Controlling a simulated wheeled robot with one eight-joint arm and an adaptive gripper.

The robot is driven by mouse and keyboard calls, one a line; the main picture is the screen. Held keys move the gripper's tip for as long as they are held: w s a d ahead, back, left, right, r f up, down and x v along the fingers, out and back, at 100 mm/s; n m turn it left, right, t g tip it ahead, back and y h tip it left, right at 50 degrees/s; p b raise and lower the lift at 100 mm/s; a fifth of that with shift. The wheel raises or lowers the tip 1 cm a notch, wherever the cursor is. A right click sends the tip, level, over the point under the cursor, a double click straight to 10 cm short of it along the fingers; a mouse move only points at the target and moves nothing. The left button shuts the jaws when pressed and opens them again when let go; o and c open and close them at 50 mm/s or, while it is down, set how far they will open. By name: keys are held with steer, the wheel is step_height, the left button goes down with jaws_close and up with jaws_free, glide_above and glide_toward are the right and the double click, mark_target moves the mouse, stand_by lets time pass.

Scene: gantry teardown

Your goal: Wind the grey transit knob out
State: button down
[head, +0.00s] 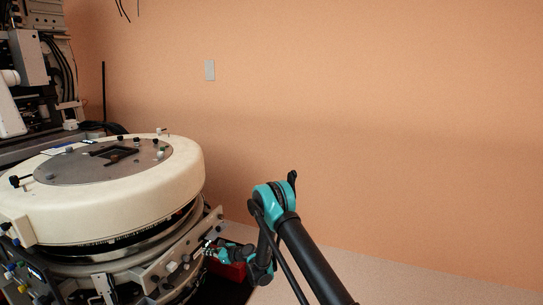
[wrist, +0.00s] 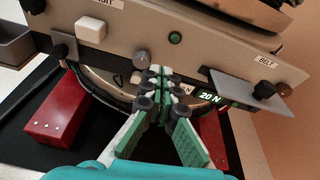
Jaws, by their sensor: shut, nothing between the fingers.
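A round grey knob (wrist: 141,59) is on the beige panel (wrist: 200,45) in the wrist view; I take it for the transit knob. My gripper (wrist: 160,72) is shut and empty, its green-and-white fingertips just to the right of the knob and slightly lower in the picture. I cannot tell whether a fingertip touches it. In the head view my gripper (head: 208,249) is small, at the right side of the machine's lower panel (head: 160,272). The knob is too small to single out there.
A green button (wrist: 175,38), a white block (wrist: 90,30) and a black knob (wrist: 263,90) on a grey plate share the panel. A "20 N" readout (wrist: 209,97) glows beside the fingers. Red blocks (wrist: 66,106) stand below. The big cream drum (head: 120,190) rises above.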

mark_target(186, 259)
steer(key=shift+m+y, duration=0.3)
steer(key=shift+m, duration=0.3)
steer(key=shift+s+f+x, duration=0.1)
steer(key=shift+s+x, duration=0.1)
steer(key=shift+x, duration=1.2)
steer(key=shift+s+f+x, duration=0.1)
steer(key=shift+s+x, duration=0.1)
steer(key=shift+x, duration=1.25)
steer(key=shift+s+f+x, duration=0.1)
steer(key=shift+s+x, duration=0.1)
steer(key=shift+x, duration=1.2)
steer(key=shift+a, duration=0.2)
steer(key=shift+s, duration=0.1)
steer(key=shift+s+a, duration=0.3)
steer(key=shift+s, duration=0.35)
steer(key=shift+s+a, duration=0.15)
steer(key=shift+s, duration=0.3)
